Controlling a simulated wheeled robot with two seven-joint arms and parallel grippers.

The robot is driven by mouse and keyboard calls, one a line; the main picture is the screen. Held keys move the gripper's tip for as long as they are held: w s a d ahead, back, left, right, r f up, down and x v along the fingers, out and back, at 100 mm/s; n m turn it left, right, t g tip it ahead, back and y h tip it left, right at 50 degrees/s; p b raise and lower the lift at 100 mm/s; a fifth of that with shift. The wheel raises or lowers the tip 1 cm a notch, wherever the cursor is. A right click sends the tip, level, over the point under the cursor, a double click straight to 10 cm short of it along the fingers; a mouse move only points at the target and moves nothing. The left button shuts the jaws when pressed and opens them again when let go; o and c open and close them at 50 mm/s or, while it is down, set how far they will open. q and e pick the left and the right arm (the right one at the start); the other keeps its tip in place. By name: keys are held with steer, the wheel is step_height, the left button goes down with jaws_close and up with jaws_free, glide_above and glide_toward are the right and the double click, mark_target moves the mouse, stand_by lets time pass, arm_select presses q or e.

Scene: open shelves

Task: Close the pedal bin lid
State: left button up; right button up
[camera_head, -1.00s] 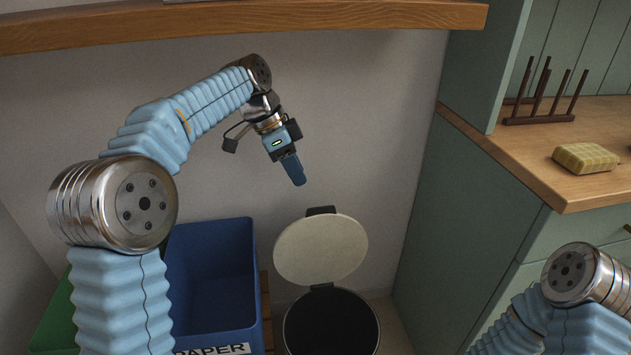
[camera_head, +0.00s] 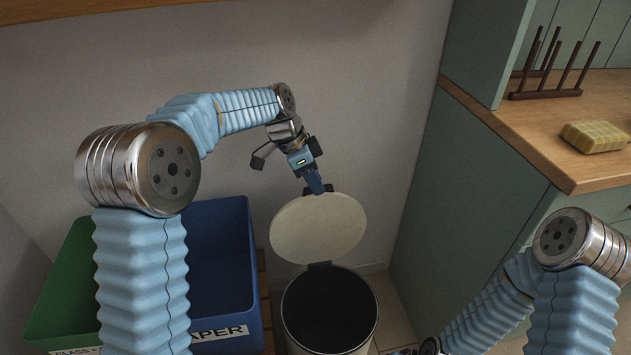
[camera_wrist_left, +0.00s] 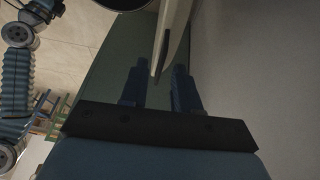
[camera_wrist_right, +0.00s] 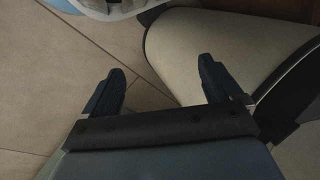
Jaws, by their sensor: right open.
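The pedal bin (camera_head: 298,322) stands on the floor, cream outside and dark inside. Its round cream lid (camera_head: 318,232) is raised on the hinge at the rear, its upper edge just under my left gripper (camera_head: 317,186). In the left wrist view, my left gripper's fingers (camera_wrist_left: 160,82) are apart, and the lid's thin edge (camera_wrist_left: 178,35) reaches in between their tips; I cannot tell if they touch. In the right wrist view, my right gripper (camera_wrist_right: 163,78) is open and empty, low beside the cream bin body (camera_wrist_right: 215,40) with its black rim. The head view does not show its fingers.
A blue paper bin (camera_head: 225,205) and a green bin (camera_head: 50,310) stand to the left of the pedal bin. A green cabinet (camera_head: 450,200) is at the right, with a peg rack (camera_head: 545,93) and a yellow sponge (camera_head: 594,137) on its wooden top. The wall is close behind.

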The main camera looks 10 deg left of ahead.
arm_select(q)
steer(key=shift+d+f, duration=0.15)
steer(key=shift+f, duration=0.3)
steer(key=shift+c, duration=0.3)
jaws_close()
steer(key=shift+f, duration=0.1)
stand_by(0.8)
